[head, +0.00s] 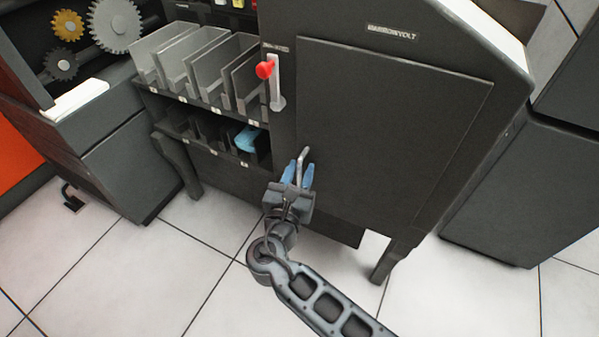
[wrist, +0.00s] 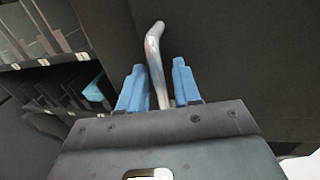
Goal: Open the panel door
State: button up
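The panel door (head: 395,125) is a large dark flat panel on the front of the machine, and it looks closed. Its metal handle (head: 303,160) is a bent bar near the door's lower left edge. My gripper (head: 298,172) is at the handle, its blue fingers pointing at the door. In the wrist view the handle (wrist: 155,60) rises between the two blue fingertips (wrist: 158,82). The fingers stand apart on either side of the bar, with a visible gap to it. The handle's lower end is hidden behind the gripper body.
Card slots (head: 205,75) and a lower shelf with a blue item (head: 250,139) lie to the left. Another dark cabinet (head: 535,190) stands at the right. Tiled floor (head: 210,260) is open in front.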

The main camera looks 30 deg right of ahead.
grip_shut()
jog(key=shift+s+a, duration=0.1)
dwell(0.5)
